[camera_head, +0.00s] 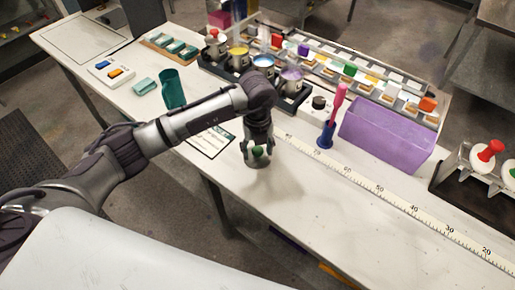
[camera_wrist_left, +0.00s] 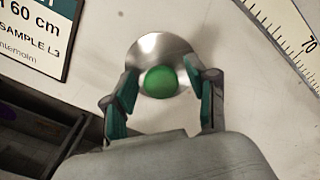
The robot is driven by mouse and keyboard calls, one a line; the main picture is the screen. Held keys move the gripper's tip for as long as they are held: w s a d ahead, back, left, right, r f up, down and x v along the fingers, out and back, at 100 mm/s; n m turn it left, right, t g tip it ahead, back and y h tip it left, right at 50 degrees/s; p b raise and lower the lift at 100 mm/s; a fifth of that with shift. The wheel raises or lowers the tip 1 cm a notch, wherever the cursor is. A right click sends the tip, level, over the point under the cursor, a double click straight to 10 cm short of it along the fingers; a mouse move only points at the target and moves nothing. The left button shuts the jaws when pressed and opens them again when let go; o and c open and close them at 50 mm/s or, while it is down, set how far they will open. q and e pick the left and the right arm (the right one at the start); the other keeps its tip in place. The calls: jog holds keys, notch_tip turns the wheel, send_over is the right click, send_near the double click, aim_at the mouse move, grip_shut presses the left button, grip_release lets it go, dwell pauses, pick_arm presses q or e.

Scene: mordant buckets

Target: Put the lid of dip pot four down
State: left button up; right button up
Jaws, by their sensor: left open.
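A round metal lid with a green knob (camera_wrist_left: 161,82) lies flat, apparently on the white worktop, beneath my left gripper (camera_head: 257,150). In the left wrist view the fingers of the left gripper (camera_wrist_left: 162,95) stand on either side of the knob, open, with a gap on both sides. In the head view the green knob (camera_head: 258,152) shows between the fingers; most of the lid's disc is hidden by them. Several metal dip pots, one of them with purple contents (camera_head: 291,77), stand in a black tray at the back. My right gripper is not in view.
A long ruler strip (camera_head: 385,197) runs along the worktop right of the gripper. A printed card (camera_head: 211,142) lies to the left. The worktop in front is clear.

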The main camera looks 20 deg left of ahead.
aim_at(258, 149)
pick_arm(q)
jog(key=shift+r+b, duration=0.35)
jog(key=shift+r, duration=0.05)
notch_tip(258, 149, up, 11)
jog(key=b, duration=0.3)
jog(key=shift+r, duration=0.15)
